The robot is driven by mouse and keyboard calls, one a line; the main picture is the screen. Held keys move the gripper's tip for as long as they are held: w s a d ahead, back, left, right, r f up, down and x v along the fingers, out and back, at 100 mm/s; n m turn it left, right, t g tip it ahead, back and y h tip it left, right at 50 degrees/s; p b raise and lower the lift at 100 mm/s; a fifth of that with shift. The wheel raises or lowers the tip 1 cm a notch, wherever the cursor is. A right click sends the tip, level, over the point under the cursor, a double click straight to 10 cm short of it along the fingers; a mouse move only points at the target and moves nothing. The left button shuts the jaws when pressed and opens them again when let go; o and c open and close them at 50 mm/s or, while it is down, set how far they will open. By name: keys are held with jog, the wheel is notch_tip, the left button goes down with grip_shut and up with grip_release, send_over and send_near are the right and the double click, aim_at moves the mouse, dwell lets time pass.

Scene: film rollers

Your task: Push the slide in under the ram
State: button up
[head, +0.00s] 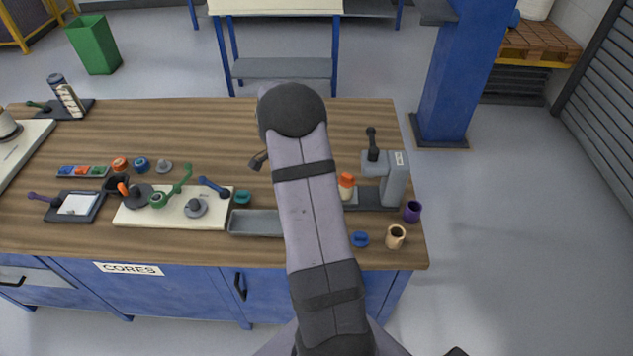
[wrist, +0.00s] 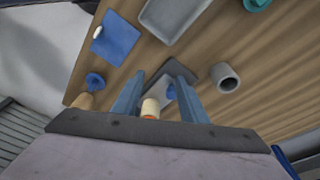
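The grey press (head: 396,180) with a black lever (head: 372,144) stands at the right end of the bench. Its dark base plate (head: 377,198) runs left toward my arm; a small orange-and-pale cylinder (head: 347,183) stands there, beside the arm. I cannot make out the slide separately, and the ram is hard to tell from the press head. My gripper (wrist: 157,75) is open in the wrist view and hidden behind my arm in the head view. A cream-and-orange cylinder (wrist: 150,108) shows between its fingers, with dark plate and a pale-and-blue part beyond. I see no clear contact.
A grey tray (head: 257,223) lies left of my arm. A blue spool (head: 360,239), beige cup (head: 396,236) and purple cup (head: 412,211) stand near the press. The wrist view shows a grey cup (wrist: 225,77) and a blue mat (wrist: 118,40).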

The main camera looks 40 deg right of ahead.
jog(key=shift+w+d+f+n+t+h+p, duration=0.2)
jog(key=shift+d+f+n+h+p, duration=0.25)
jog(key=shift+d+f, duration=0.7)
jog(key=shift+w+d+f+n+t+h+p, duration=0.1)
jog(key=shift+w+d+f+n+h+p, duration=0.2)
jog(key=shift+d+f+n+p, duration=0.8)
jog(key=shift+w+d+f+m+t+h, duration=0.15)
jog(key=shift+d+f+h, duration=0.5)
jog(key=shift+d, duration=0.95)
jog(key=shift+f, duration=0.15)
jog(key=shift+c, duration=0.3)
grip_shut()
